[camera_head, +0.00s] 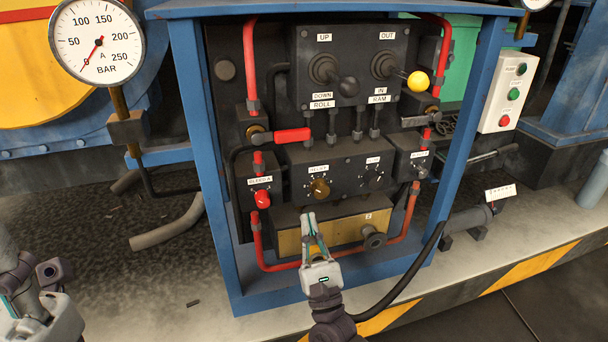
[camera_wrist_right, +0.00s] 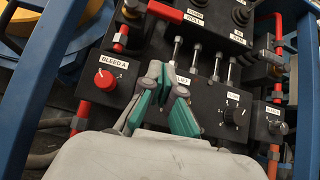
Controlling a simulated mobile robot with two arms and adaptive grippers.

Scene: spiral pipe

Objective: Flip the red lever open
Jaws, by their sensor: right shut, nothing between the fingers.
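The red lever (camera_head: 292,135) sticks out sideways to the right from a brass valve on the left of the black control panel (camera_head: 335,165). Its red grip also shows at the top of the right wrist view (camera_wrist_right: 165,11). My right gripper (camera_head: 309,215) is shut and empty, in front of the lower panel, below the lever and apart from it. In the wrist view its fingertips (camera_wrist_right: 166,78) partly cover the RELIEF knob label. My left gripper (camera_head: 45,310) is partly in view at the lower left edge, far from the panel; its fingers are not clear.
A blue frame (camera_head: 190,110) surrounds the panel. A red BLEED A knob (camera_head: 262,198) sits left of the brass knob (camera_head: 319,188). Red pipes run along both sides. A yellow-ball joystick (camera_head: 418,81) is at upper right. A gold box (camera_head: 345,230) with a black knob is below.

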